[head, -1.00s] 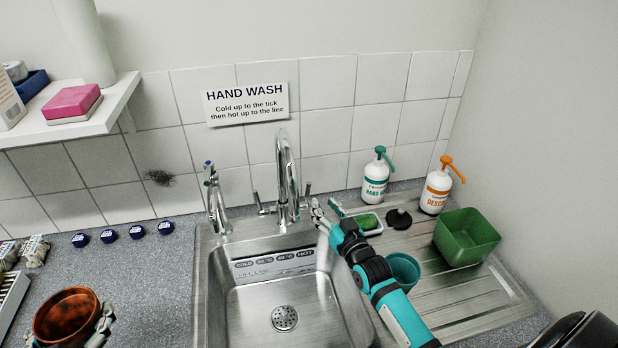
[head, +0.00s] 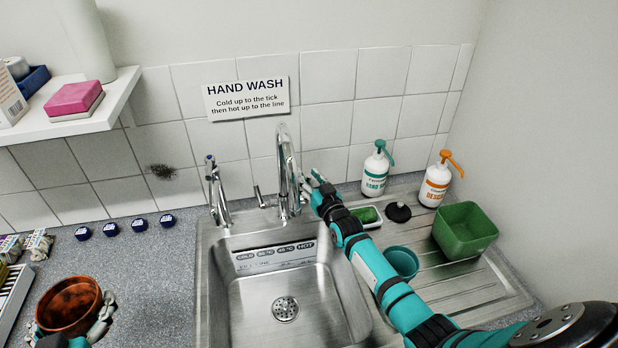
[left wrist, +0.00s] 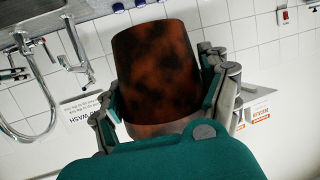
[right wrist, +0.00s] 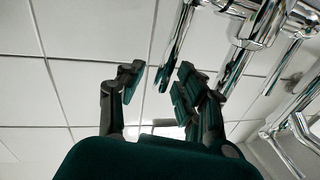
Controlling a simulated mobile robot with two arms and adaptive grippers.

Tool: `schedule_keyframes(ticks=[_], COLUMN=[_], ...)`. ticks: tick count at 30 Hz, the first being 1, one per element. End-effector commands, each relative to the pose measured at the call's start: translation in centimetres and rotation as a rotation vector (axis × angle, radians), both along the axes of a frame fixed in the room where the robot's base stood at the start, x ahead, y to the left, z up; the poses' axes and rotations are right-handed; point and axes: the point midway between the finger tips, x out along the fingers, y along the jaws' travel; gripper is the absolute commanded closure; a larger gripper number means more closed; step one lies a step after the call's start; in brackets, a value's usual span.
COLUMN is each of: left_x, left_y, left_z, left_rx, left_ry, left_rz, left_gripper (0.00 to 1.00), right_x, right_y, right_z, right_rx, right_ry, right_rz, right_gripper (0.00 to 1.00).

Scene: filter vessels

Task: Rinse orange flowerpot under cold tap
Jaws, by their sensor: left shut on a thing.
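The orange flowerpot (head: 70,308) is terracotta with dark smudges, at the lower left over the counter. My left gripper (head: 72,322) is shut on it; the left wrist view shows the pot (left wrist: 157,75) between the fingers (left wrist: 165,108). The tall chrome mixer tap (head: 287,170) stands behind the sink; its left lever (head: 263,198) shows. A slimmer tap with a blue top (head: 217,195) stands to its left. My right gripper (head: 312,182) is open just right of the mixer, hiding its right lever. In the right wrist view its fingers (right wrist: 157,90) are apart near chrome tap parts.
The steel sink (head: 245,300) is empty, with a level strip on its back wall. A teal cup (head: 402,263), green tub (head: 465,229), black stopper (head: 399,212) and two pump bottles (head: 375,170) (head: 436,180) stand on the right. Blue caps (head: 138,231) line the left counter.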

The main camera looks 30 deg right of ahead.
Motion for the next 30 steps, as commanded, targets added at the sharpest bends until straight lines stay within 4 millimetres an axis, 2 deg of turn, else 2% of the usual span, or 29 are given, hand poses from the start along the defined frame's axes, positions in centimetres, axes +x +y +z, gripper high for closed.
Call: schedule_keyframes(ticks=[1,7,9,23,26,30], left_x=[0.0,0.0,0.0,0.0,0.0,0.0], left_y=[0.0,0.0,0.0,0.0,0.0,0.0], left_z=[0.0,0.0,0.0,0.0,-0.8,-3.2], left_rx=[0.000,0.000,0.000,0.000,0.000,0.000], left_ry=[-0.001,-0.001,-0.001,-0.001,0.000,0.000], left_rz=[0.000,0.000,0.000,0.000,0.000,0.000], left_gripper=[0.55,0.55,0.55,0.55,0.55,0.55], right_x=[0.0,0.0,0.0,-0.1,-0.2,-0.8], right_y=[0.0,0.0,0.0,0.0,0.0,0.2], right_z=[0.0,0.0,0.0,-0.1,-0.5,-1.2], right_rx=[0.000,0.000,0.000,-0.001,-0.006,-0.024], right_ry=[0.000,0.000,0.000,0.001,-0.015,-0.087], right_rz=[0.000,0.000,0.000,0.000,0.000,0.000], right_gripper=[0.69,0.95,1.00,1.00,1.00,1.00])
